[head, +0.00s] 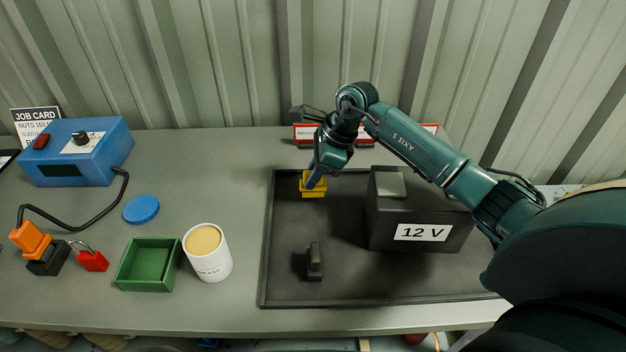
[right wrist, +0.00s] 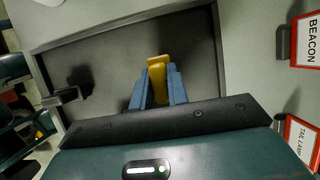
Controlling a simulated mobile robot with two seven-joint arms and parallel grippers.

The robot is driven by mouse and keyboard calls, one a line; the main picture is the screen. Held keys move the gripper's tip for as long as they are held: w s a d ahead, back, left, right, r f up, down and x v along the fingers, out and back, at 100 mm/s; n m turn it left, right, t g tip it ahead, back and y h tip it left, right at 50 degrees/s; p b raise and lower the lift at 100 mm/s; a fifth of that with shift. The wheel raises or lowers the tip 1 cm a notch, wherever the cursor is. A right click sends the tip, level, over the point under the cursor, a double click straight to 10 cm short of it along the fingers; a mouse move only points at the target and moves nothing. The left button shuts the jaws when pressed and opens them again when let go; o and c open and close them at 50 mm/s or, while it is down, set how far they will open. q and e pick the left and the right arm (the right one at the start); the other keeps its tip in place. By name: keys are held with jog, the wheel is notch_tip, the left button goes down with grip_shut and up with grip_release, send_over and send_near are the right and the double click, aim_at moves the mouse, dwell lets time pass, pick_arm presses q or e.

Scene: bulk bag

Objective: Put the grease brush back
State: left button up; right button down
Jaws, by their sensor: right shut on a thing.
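My right gripper (head: 314,178) reaches down at the back left of the dark tray (head: 285,285). Its blue fingers are shut on a yellow piece (head: 313,191), which also shows between the fingers in the right wrist view (right wrist: 158,75). The piece is at or just above the tray floor; I cannot tell which. It may be the grease brush, but no bristles show. A white tub (head: 207,266) with pale yellow grease stands open left of the tray. Its likely lid, a blue disc (head: 141,209), lies behind it to the left. My left gripper is not in view.
A black 12 V battery (head: 385,235) and a small black post (head: 314,262) stand in the tray. A green bin (head: 148,266), red padlock (head: 92,259), orange-black tool (head: 32,240) and blue box (head: 97,165) are at the left. Red-framed signs stand behind the tray.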

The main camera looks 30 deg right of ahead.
jog(key=shift+f, duration=1.2)
jog(key=shift+f, duration=0.25)
jog(key=c, duration=1.4)
grip_release()
jog(key=shift+r, duration=0.1)
jog(key=shift+o, duration=0.2)
jog(key=b+v, duration=0.1)
jog(key=v, duration=1.1)
jog(key=shift+r, duration=0.25)
jog(key=shift+a+f, duration=0.1)
jog(key=shift+a, duration=0.05)
